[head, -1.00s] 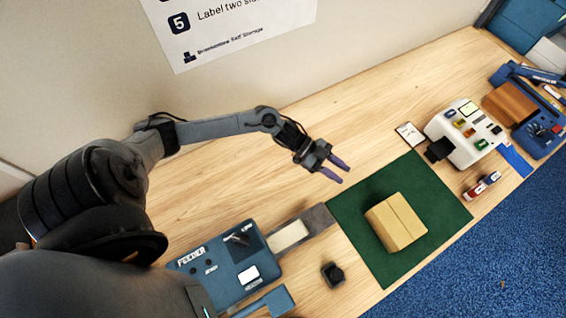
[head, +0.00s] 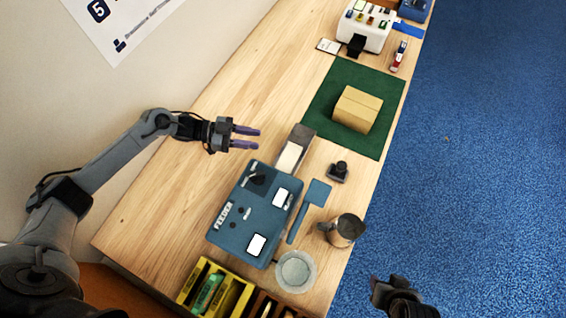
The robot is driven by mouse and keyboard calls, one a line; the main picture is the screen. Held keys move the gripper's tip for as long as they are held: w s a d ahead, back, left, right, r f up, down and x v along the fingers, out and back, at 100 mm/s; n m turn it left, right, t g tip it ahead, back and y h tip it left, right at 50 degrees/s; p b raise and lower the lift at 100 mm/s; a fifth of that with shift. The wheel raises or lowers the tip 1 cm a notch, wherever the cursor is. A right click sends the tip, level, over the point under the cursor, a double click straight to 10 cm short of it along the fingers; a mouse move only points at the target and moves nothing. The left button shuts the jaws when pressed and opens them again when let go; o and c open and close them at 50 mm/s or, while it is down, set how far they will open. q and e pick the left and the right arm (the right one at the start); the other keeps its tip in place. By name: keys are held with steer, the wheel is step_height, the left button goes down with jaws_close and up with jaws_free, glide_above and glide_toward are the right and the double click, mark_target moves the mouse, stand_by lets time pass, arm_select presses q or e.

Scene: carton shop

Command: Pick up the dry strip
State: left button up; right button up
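A pale, cream strip (head: 289,157), which looks like the dry strip, lies on the grey outlet tray (head: 303,136) of the blue feeder (head: 232,235). My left gripper (head: 258,138) is open and empty, its two purple fingers apart and pointing right. In the picture it is just left of the tray and strip, apart from them and seemingly above the table. My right gripper (head: 386,284) shows only partly at the bottom right, dark, over the blue floor. Whether it is open or shut cannot be made out.
A carton (head: 358,109) sits on a green mat (head: 320,110). A small black object (head: 339,171), a blue paddle-like tool (head: 317,193), a metal mug (head: 345,230) and a clear dish (head: 296,271) stand near the feeder. A yellow rack (head: 237,301) is at the front. Wood left of the feeder is clear.

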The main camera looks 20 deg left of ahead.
mark_target(289, 142)
arm_select(q)
steer(key=shift+r+b+x, duration=0.2)
steer(key=shift+b+x, duration=0.1)
steer(key=shift+x, duration=2)
steer(key=shift+r+b+x, duration=0.2)
steer(key=shift+b+x, duration=0.05)
steer(key=shift+x, duration=2.05)
steer(key=shift+w, duration=0.15)
jaws_close()
